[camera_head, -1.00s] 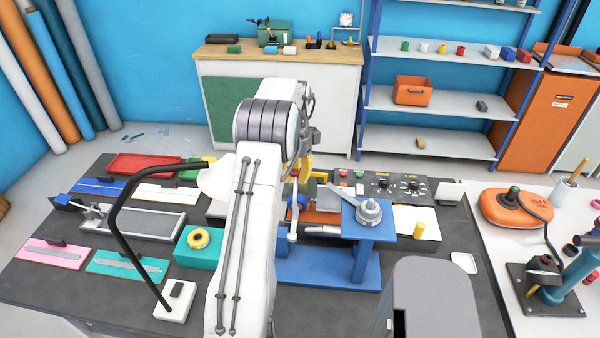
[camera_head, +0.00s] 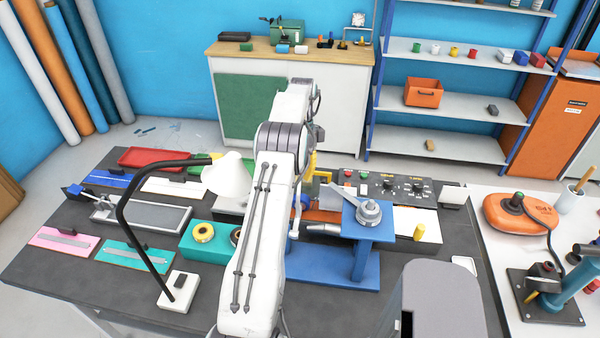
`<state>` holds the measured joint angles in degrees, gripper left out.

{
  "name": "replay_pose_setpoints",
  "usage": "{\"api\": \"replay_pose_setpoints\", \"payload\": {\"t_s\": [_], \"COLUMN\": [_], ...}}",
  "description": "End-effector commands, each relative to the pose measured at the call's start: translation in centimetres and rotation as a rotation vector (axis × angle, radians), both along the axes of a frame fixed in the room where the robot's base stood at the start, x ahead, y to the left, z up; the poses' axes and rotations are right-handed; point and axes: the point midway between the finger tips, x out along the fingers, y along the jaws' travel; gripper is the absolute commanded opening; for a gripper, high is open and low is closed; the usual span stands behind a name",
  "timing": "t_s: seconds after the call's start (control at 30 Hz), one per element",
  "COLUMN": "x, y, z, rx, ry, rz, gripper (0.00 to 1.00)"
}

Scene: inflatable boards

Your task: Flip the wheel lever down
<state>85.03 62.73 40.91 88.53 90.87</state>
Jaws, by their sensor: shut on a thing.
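The blue welding-type machine (camera_head: 330,270) stands on the dark bench, with a blue stand and a round metal part on top at its right. A thin pale lever (camera_head: 296,213) with a rounded lower end points down at its left side, close to the wheel area. My gripper (camera_head: 311,172) is mostly behind my white arm; only a yellow part shows, just above and beside the lever's upper end. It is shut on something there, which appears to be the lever. The contact itself and most of the wheel are hidden by my arm.
A black lamp (camera_head: 130,215) with a white shade stands left of my arm. A control panel (camera_head: 390,186) is behind the machine.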

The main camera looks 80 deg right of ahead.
Motion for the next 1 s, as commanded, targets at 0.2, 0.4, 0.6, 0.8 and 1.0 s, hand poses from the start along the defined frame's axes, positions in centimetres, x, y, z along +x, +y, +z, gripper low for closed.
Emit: {"api": "replay_pose_setpoints", "payload": {"t_s": [0.2,0.4,0.6,0.8,1.0], "x": [0.0,0.0,0.0,0.01,0.04], "y": [-0.51,-0.52,-0.58,-0.63,-0.65], "z": [-0.6,-0.57,-0.42,-0.25,-0.14], "rx": [-0.017,-0.018,-0.021,-0.024,-0.026], "ry": [-0.001,-0.001,-0.002,-0.002,-0.002], "rz": [-0.001,-0.001,-0.001,-0.001,-0.001], "gripper": [0.0,0.29,0.47,0.55,0.55]}}
